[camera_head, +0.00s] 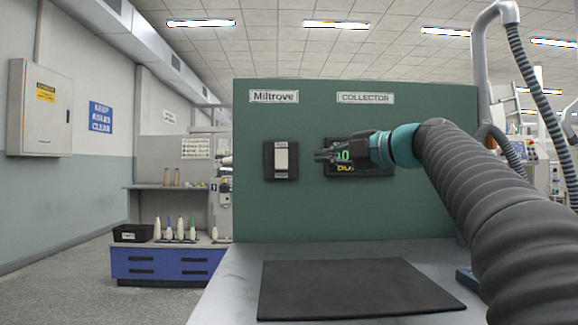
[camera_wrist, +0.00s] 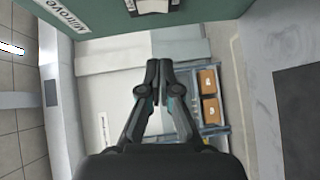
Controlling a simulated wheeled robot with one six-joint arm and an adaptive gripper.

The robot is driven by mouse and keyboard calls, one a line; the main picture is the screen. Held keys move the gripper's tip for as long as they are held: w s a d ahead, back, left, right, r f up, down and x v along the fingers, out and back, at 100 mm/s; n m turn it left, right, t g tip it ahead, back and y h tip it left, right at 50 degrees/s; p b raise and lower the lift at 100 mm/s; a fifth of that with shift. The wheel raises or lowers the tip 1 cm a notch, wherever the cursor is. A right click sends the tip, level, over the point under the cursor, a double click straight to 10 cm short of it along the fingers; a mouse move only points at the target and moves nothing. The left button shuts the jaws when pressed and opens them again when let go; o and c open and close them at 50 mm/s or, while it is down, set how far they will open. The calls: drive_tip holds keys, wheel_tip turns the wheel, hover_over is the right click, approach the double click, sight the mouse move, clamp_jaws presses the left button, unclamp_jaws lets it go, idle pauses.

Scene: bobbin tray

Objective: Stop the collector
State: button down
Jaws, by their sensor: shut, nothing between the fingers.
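The collector is a green panel (camera_head: 420,215) with a "COLLECTOR" label (camera_head: 365,98). A black plate with a pale upright rocker switch (camera_head: 281,160) is on its left half; part of it also shows at the top edge of the wrist view (camera_wrist: 154,5). A dark display (camera_head: 375,171) with green and yellow characters is to the right, partly hidden by my gripper (camera_head: 322,156). My gripper is shut and empty, pointing left, with its tips right of the switch and apart from it in the picture. Its closed fingertips show in the wrist view (camera_wrist: 158,67).
A grey table (camera_head: 230,290) with a black mat (camera_head: 350,290) lies below the panel, clear of loose objects. A blue drawer bench (camera_head: 165,264) with a black box (camera_head: 132,233) and several bobbins stands behind left. A pipe and hose (camera_head: 530,85) rise at the right.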

drive_tip(key=shift+a, duration=0.25)
drive_tip(key=p, duration=0.4)
approach(278, 164)
drive_tip(key=s+a+x, duration=0.1)
drive_tip(key=x, duration=0.4)
drive_tip(key=shift+w+d, duration=0.1)
drive_tip(key=shift+w, duration=0.75)
